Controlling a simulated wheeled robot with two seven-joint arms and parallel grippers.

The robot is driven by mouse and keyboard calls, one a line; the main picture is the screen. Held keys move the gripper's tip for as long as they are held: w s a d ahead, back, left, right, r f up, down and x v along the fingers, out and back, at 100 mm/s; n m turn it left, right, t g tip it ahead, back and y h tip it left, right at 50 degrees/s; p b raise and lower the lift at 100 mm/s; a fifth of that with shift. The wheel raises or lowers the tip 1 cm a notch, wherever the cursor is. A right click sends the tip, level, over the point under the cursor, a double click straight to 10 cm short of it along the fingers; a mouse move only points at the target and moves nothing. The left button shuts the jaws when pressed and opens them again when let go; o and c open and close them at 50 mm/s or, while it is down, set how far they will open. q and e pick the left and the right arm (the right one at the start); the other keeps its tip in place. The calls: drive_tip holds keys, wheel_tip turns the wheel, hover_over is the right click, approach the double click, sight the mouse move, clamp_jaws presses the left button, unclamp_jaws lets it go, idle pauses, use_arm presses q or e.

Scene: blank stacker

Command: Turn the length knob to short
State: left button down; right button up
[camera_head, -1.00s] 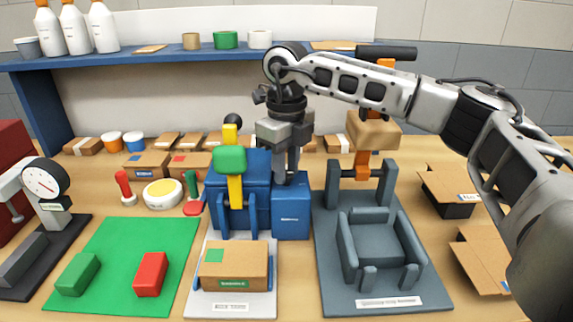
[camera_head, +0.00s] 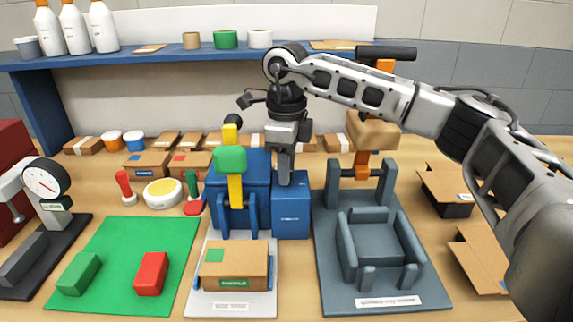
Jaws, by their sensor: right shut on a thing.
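My right gripper (camera_head: 284,180) points straight down, its fingertips at the top of the smaller blue box (camera_head: 291,215) of the blue machine. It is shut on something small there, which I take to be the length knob. The fingers hide the knob, so its setting cannot be read. The wrist is turned so that the fingers show nearly edge-on, one in front of the other. My left gripper is not in view.
Left of the box stands a lever with a green block (camera_head: 231,159), over a cardboard box (camera_head: 234,265). A grey cradle fixture (camera_head: 385,248) stands at right. A green mat (camera_head: 118,240) with a green and a red block lies at left.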

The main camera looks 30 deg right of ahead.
drive_tip(key=shift+r, duration=0.1)
drive_tip(key=o, duration=0.7)
use_arm(q)
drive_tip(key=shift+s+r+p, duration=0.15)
drive_tip(key=shift+p, duration=0.5)
use_arm(e)
wheel_tip(320, 180, up, 16)
